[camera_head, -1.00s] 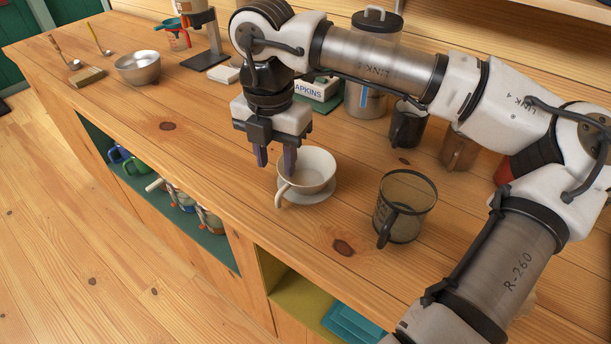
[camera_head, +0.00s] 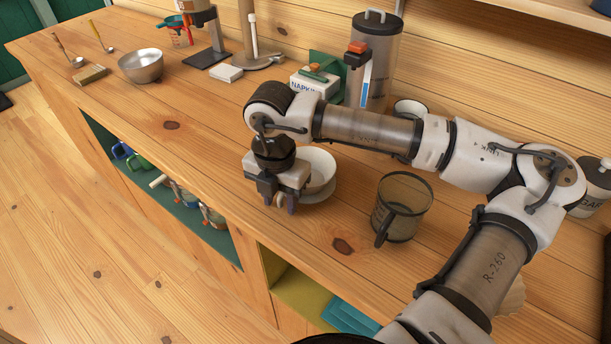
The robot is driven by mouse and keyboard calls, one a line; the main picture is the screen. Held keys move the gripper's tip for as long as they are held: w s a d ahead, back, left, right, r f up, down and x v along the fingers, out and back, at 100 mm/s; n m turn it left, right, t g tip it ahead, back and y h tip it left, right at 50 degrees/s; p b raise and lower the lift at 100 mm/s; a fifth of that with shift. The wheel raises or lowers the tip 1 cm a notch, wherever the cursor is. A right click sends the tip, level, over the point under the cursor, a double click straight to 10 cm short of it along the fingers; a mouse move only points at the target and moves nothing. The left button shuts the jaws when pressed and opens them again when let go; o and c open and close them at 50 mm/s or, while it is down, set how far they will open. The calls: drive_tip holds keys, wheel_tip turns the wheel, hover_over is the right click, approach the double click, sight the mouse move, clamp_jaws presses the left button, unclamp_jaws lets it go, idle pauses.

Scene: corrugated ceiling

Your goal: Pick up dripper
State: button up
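The white dripper (camera_head: 320,168) stands upright on the wooden counter, with a round bowl and a flat base flange. Its handle points toward the counter's front edge. My gripper (camera_head: 280,202) is low at the dripper's front left, pointing down. Its two dark fingers are apart, one on each side of the pale handle, whose tip shows between them. I cannot tell whether either finger touches the handle. The gripper body hides the left part of the dripper.
A smoky transparent jug (camera_head: 408,205) stands close to the dripper's right. A napkin box (camera_head: 312,84) and a tall canister (camera_head: 378,60) stand behind my arm. A metal bowl (camera_head: 141,66) is at the far left. The counter left of my gripper is clear.

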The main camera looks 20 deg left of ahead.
clamp_jaws()
drive_tip(key=shift+r, duration=0.15)
